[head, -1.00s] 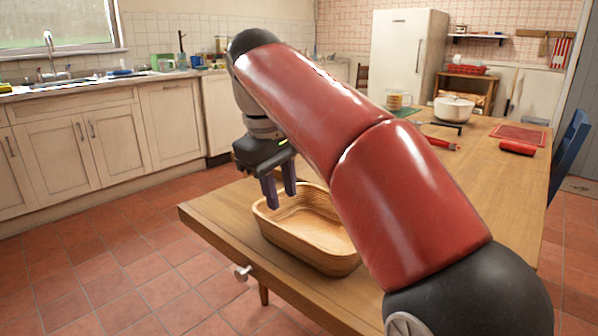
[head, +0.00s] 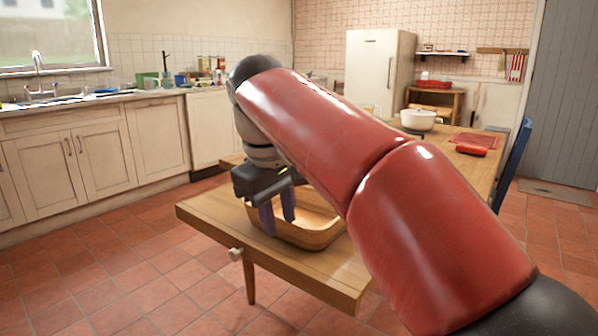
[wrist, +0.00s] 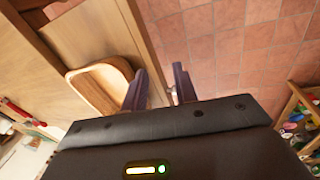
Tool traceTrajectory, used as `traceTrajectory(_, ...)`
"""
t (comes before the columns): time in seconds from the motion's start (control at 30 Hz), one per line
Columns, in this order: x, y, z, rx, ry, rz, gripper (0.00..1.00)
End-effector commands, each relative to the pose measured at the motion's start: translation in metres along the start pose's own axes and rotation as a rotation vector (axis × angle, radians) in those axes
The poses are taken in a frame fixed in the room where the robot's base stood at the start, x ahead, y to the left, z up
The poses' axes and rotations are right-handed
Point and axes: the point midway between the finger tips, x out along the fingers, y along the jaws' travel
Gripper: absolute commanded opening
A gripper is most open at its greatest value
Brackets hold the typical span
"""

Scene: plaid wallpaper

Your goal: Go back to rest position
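My gripper (head: 277,222) points down in the head view, in front of the left end of the wooden basket as seen there. Its two dark fingers are apart with nothing between them; the wrist view also shows the gap between the fingers (wrist: 160,88), with floor tiles behind it. The basket (head: 318,240) is on the near end of the wooden table, and the fingers and my red arm hide parts of it. In the wrist view the basket (wrist: 84,88) lies left of the fingers, and its visible inside looks empty.
The wooden table (head: 215,212) runs away behind my arm. A white pot (head: 418,120) and a red item (head: 470,149) stand farther along it. A blue chair (head: 514,160) is at its right. Tiled floor (head: 130,265) is free at the left.

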Motion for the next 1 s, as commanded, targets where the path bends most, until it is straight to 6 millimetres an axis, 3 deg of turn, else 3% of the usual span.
traceTrajectory(0.27, 0.016, 0.015, 0.054, 0.147, 0.056, 0.01, 0.29)
traceTrajectory(0.37, 0.028, 0.018, 0.083, 0.229, 0.088, 0.015, 0.29)
traceTrajectory(0.47, 0.047, 0.017, 0.123, 0.341, 0.134, 0.021, 0.29)
traceTrajectory(0.7, 0.117, -0.007, 0.218, 0.644, 0.255, 0.037, 0.29)
traceTrajectory(0.83, 0.149, -0.022, 0.248, 0.76, 0.302, 0.045, 0.29)
traceTrajectory(1.0, 0.17, -0.033, 0.265, 0.828, 0.332, 0.051, 0.29)
